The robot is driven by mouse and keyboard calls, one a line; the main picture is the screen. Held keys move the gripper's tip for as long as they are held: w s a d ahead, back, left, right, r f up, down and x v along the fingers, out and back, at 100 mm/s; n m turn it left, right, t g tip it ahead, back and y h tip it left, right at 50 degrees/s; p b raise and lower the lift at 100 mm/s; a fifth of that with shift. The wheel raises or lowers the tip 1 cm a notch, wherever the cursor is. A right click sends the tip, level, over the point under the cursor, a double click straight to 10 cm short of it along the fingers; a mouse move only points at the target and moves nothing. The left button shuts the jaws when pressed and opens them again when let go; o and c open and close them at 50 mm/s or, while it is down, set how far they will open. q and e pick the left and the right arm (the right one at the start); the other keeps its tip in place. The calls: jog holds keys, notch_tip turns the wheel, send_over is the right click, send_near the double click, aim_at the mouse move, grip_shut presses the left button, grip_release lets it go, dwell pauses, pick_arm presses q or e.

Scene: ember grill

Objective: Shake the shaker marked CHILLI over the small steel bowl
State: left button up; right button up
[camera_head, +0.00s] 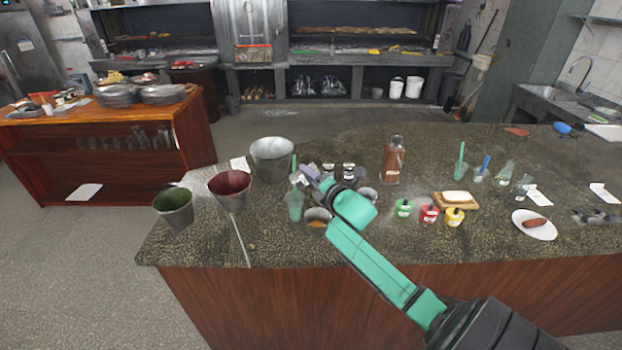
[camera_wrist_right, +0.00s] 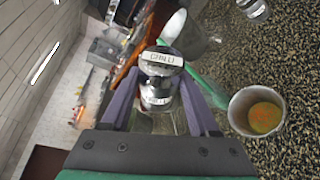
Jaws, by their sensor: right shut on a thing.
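In the right wrist view my right gripper (camera_wrist_right: 158,78) is shut on the shaker marked CHILLI (camera_wrist_right: 157,92), its label facing the camera. In the head view my right gripper (camera_head: 309,174) is above the counter, and the shaker is mostly hidden there. The small steel bowl (camera_head: 317,224) stands on the counter just below the gripper, partly covered by the arm. It holds something orange-yellow. In the right wrist view the bowl (camera_wrist_right: 236,112) is to the right of the shaker, apart from it. My left gripper does not show.
A glass with a green-handled tool (camera_head: 295,207) stands close left of the bowl. A large steel pot (camera_head: 271,160) and a red-lined bucket (camera_head: 231,190) are farther left. Small jars (camera_head: 348,172) stand behind the gripper. Coloured pots, including a red one (camera_head: 429,214), are to the right.

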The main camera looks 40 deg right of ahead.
jog(key=n+g+h, duration=0.1)
jog(key=n, duration=0.1)
jog(key=n+g, duration=0.1)
jog(key=n, duration=0.1)
jog(key=shift+r+h, duration=0.4)
jog(key=shift+n, duration=0.7)
jog(key=shift+f+g+h, duration=0.1)
jog(key=shift+g+h, duration=0.2)
jog(key=shift+r+n+g+h, duration=0.3)
jog(key=shift+r+n+h, duration=0.15)
jog(key=shift+n, duration=0.55)
jog(key=shift+n+h, duration=0.35)
jog(key=shift+n, duration=0.05)
jog(key=shift+f+g, duration=0.15)
jog(key=shift+g, duration=0.15)
